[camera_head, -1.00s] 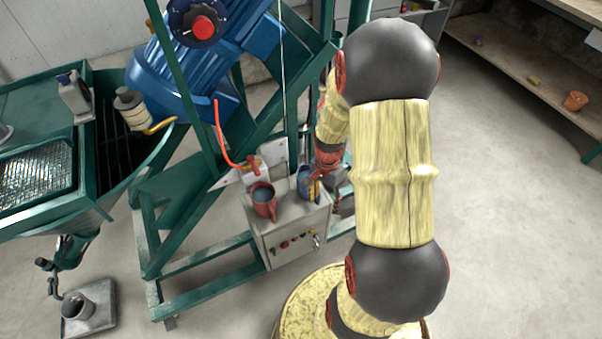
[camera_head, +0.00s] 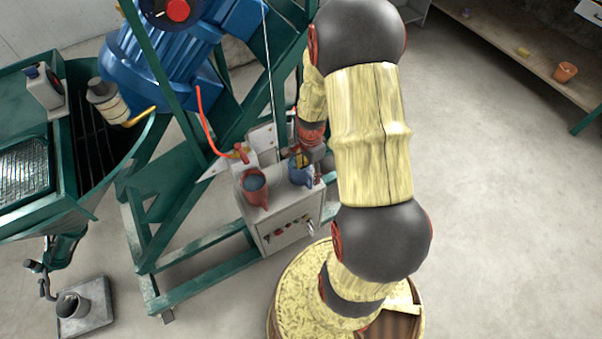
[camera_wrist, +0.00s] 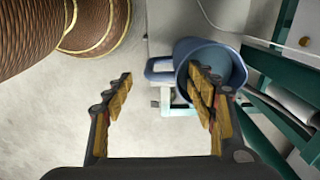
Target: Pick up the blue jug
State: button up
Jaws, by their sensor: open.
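The blue jug (camera_head: 299,176) stands on top of the grey control box (camera_head: 280,222), to the right of a red jug (camera_head: 254,188). In the wrist view the blue jug (camera_wrist: 228,62) shows its open mouth, and its handle points left. My gripper (camera_wrist: 162,72) is open and empty. The jug's handle shows between the two fingers. The right finger overlaps the jug's mouth; whether it is inside or above it, I cannot tell. In the head view my gripper (camera_head: 300,158) is at the jug's top, partly hiding it.
A green frame with a blue motor (camera_head: 160,70) stands behind and left of the box. A red hose (camera_head: 207,125) hangs near the red jug. A shelf (camera_head: 500,50) with an orange pot (camera_head: 565,72) is at the right. The floor on the right is clear.

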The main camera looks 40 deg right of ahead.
aim_at(309, 174)
notch_tip(309, 174, down, 5)
jog(key=shift+r+b, duration=0.2)
jog(key=shift+b, duration=0.65)
jog(key=shift+r, duration=0.1)
jog(key=shift+c, duration=0.9)
jog(key=shift+s+a, duration=0.1)
grip_shut()
